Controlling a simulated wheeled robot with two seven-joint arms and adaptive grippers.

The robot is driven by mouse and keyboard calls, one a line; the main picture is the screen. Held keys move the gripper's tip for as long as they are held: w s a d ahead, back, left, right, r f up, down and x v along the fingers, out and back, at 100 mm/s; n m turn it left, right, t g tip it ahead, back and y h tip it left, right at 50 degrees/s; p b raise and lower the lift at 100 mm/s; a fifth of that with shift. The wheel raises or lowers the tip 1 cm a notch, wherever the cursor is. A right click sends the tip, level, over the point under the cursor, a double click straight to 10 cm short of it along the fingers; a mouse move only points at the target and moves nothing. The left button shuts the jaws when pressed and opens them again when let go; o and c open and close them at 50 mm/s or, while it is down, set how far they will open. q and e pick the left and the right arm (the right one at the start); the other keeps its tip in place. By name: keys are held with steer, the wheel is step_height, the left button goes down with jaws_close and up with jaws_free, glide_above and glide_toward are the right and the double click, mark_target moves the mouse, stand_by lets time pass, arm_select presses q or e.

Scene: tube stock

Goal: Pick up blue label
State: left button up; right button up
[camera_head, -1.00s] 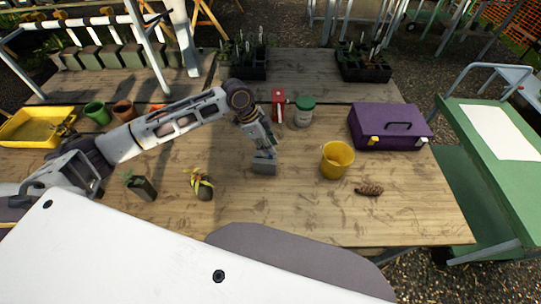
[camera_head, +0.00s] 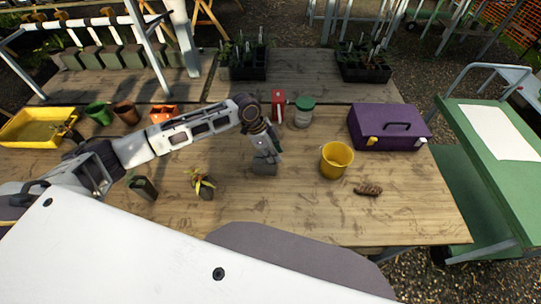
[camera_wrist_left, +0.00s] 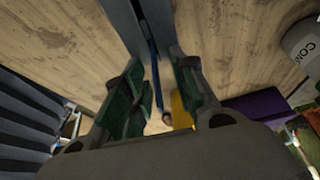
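My left gripper (camera_head: 263,170) points down at the middle of the wooden table (camera_head: 300,215), left of the yellow pot. In the left wrist view its two grey fingers (camera_wrist_left: 136,12) are close together with a thin blue strip, seemingly the blue label (camera_wrist_left: 153,62), between them. The fingers look shut on it. In the head view the label is hidden by the gripper, and I cannot tell whether it is clear of the table. My right gripper is not in view.
A yellow pot (camera_head: 336,160), pinecone (camera_head: 368,189) and purple toolbox (camera_head: 388,128) are to the right. The front table area is clear.

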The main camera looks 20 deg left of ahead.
arm_select(q)
steer(key=shift+d+f, duration=0.1)
steer(key=shift+f, duration=0.15)
jaws_close()
stand_by(0.3)
